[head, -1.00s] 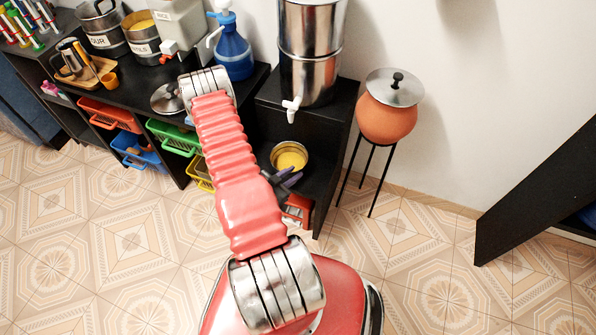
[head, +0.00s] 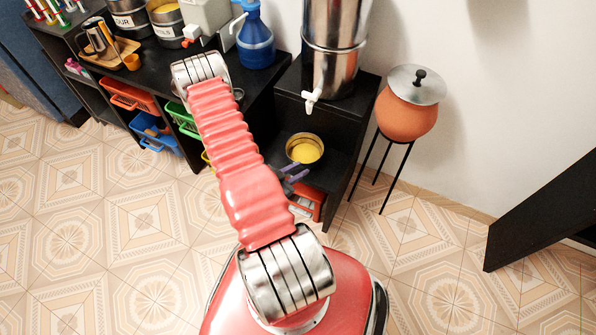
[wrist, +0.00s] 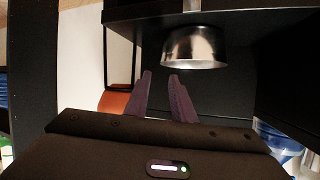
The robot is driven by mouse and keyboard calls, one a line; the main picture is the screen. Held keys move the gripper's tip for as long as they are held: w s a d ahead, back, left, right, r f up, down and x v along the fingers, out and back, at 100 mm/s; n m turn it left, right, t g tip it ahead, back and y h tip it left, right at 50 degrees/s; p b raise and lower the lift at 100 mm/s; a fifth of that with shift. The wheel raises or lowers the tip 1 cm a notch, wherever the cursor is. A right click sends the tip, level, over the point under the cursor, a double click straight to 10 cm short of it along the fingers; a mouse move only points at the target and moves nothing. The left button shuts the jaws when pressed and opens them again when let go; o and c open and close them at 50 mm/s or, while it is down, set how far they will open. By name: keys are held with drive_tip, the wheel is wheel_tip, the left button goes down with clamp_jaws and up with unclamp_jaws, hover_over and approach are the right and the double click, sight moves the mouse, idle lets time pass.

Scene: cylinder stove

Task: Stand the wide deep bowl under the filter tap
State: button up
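The wide bowl (head: 304,150), metal outside and yellow inside, stands upright on the low black shelf, below the white tap (head: 312,99) of the steel filter (head: 335,50). It also shows in the wrist view (wrist: 195,47), where the picture appears upside down. My gripper (head: 293,181) is just in front of the bowl, with its purple fingers apart from it. In the wrist view my gripper (wrist: 160,75) has a gap between its fingertips and nothing in it. My red arm hides part of the shelves.
A clay pot (head: 405,115) with a metal lid stands on a thin black stand at right. A black counter at left holds a blue jug (head: 255,40) and canisters; coloured baskets (head: 128,95) sit below. A dark panel (head: 540,215) is at far right. Tiled floor is open in front.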

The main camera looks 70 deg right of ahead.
idle(0.4)
drive_tip(key=w+a+r+n+t+y, duration=0.1)
drive_tip(key=w+r+n+t, duration=0.3)
drive_tip(key=w, duration=0.7)
drive_tip(key=w+a+r+m+t+y, duration=0.1)
drive_tip(key=w+r+t+y, duration=0.15)
drive_tip(key=w+r, duration=0.6)
drive_tip(key=w+a+r+n+t+y, duration=0.4)
drive_tip(key=w+a+r+n+t, duration=0.15)
drive_tip(key=w+a+r, duration=0.95)
drive_tip(key=s+a+r+n+y, duration=0.2)
drive_tip(key=a+r+n+y, duration=0.2)
drive_tip(key=a+r+n, duration=0.8)
drive_tip(key=s+a+r+n, duration=0.1)
drive_tip(key=s+a+r, duration=0.3)
drive_tip(key=s+a, duration=0.3)
drive_tip(key=s+a+r+n+g, duration=0.1)
drive_tip(key=s+a+r, duration=0.4)
drive_tip(key=s, duration=0.6)
drive_tip(key=shift+s+a+n+y, duration=0.2)
drive_tip(key=shift+a+n+y, duration=0.35)
drive_tip(key=shift+a, duration=0.45)
